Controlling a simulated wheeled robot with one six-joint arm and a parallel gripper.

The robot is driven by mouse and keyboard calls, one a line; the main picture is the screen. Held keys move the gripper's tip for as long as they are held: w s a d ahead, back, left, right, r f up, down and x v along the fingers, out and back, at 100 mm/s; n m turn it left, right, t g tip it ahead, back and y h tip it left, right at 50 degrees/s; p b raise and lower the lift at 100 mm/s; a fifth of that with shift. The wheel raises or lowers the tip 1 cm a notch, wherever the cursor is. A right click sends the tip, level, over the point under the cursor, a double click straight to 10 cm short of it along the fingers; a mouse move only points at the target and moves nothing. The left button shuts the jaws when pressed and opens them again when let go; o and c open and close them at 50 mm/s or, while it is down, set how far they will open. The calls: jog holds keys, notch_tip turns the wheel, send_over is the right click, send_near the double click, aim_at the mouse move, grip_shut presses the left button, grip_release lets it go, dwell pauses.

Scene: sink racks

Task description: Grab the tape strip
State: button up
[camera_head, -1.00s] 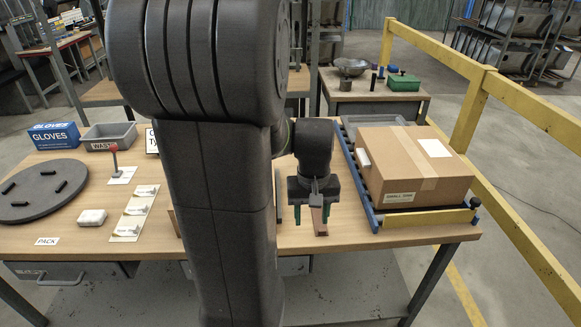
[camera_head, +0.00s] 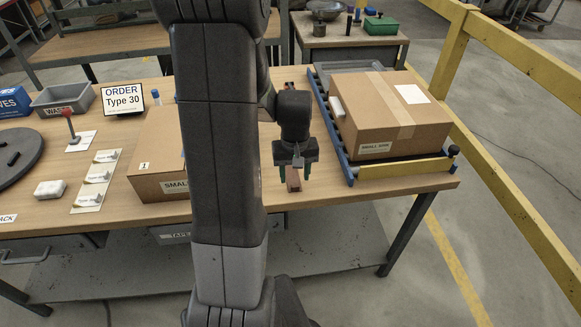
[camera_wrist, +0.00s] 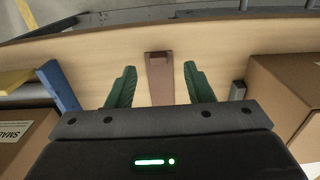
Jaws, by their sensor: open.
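A flat brown strip (camera_wrist: 159,85), which looks like the tape strip, lies on the wooden table near its front edge. In the wrist view it sits between the two green fingers of my gripper (camera_wrist: 159,72), with a gap on both sides. In the head view the brown strip (camera_head: 293,183) shows just below and between the fingers of my gripper (camera_head: 294,172). My gripper is open, points down and holds nothing. How high the fingertips are above the table is hard to tell.
A closed carton (camera_head: 388,115) stands on a blue-railed roller rack (camera_head: 340,150) to the right. Another carton (camera_head: 155,165) stands left, partly behind my arm. An order sign (camera_head: 123,98), a grey waste bin (camera_head: 62,99) and labelled cards (camera_head: 97,176) are further left.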

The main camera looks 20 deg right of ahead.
aim_at(295, 187)
notch_tip(295, 187, down, 5)
jog(key=shift+d+r, duration=0.1)
jog(key=shift+d, duration=0.05)
grip_shut()
